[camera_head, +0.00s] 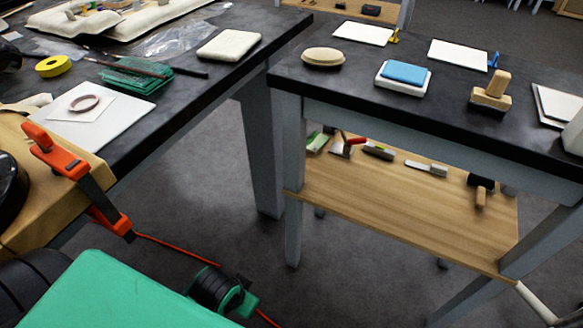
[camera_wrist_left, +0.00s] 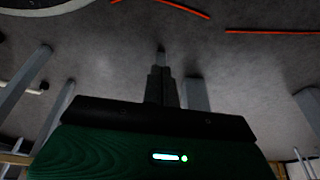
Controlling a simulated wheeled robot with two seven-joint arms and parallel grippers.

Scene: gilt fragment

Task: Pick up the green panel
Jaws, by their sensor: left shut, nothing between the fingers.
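A dark green, ridged flat piece (camera_head: 135,77) lies on the left bench beside a thin brush; I cannot tell for sure that it is the green panel. A smooth bright green surface fills the bottom left of the head view; it looks like part of my own arm. My left gripper (camera_wrist_left: 161,85) shows in the wrist view with its fingers together and empty. It points over bare grey floor, and no panel shows near its fingertips. I cannot make out its fingers in the head view. My right gripper is in neither view.
An orange clamp (camera_head: 60,160) grips the left bench near a white board (camera_head: 120,122). A yellow tape roll (camera_head: 53,66) lies behind. An orange cord crosses the floor.

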